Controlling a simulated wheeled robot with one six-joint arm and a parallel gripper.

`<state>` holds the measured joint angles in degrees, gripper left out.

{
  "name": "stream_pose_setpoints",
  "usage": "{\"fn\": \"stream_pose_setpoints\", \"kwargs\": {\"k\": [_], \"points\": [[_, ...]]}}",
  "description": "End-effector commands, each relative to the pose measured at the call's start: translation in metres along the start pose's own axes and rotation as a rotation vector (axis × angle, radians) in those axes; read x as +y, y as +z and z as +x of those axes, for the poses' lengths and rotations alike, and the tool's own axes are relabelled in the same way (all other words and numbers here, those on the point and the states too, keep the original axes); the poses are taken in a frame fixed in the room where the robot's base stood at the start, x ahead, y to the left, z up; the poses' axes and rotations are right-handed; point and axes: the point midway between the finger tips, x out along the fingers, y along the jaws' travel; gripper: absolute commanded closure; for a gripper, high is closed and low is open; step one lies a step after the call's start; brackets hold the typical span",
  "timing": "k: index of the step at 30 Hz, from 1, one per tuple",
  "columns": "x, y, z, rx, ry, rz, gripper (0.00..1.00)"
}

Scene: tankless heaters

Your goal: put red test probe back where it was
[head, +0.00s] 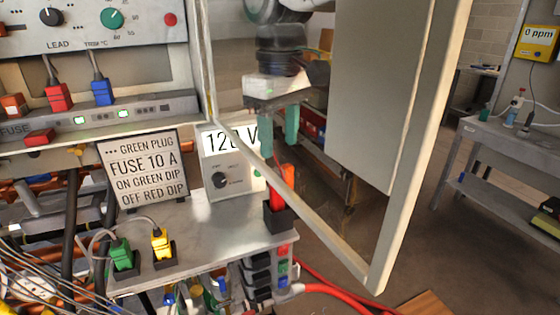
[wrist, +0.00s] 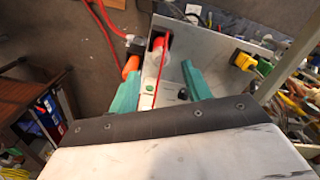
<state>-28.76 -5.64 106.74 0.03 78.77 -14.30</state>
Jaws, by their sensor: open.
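The red test probe (head: 276,197) stands in a small black holder (head: 279,219) at the right end of the metal shelf, beside the meter (head: 229,165) reading about 120 V. In the wrist view, red of the probe (wrist: 157,44) shows at the holder, beyond my fingertips. My gripper (head: 279,150) is open, with its teal fingers pointing down above the probe. It also shows open in the wrist view (wrist: 161,72), and nothing is held between the fingers.
An open cabinet door (head: 400,180) stands close to my arm on the right. Green (head: 122,254) and yellow (head: 161,243) plugs sit in black holders on the shelf (head: 205,235). A sign (head: 143,168) stands behind them. A red hose (head: 335,288) runs below.

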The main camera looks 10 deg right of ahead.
Motion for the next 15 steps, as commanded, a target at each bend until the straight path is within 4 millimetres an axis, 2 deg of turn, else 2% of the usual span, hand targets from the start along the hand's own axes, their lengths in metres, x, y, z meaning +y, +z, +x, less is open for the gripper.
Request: {"fn": "stream_pose_setpoints", "kwargs": {"k": [4, 11, 13, 15], "points": [[0.0, 0.0, -0.016, 0.002, 0.0, 0.0, 0.52], [0.0, 0.001, -0.02, 0.0, 0.0, 0.001, 0.52], [0.003, 0.006, -0.02, 0.003, 0.001, 0.014, 0.52], [0.009, 0.022, -0.018, 0.009, 0.003, 0.05, 0.52]]}}
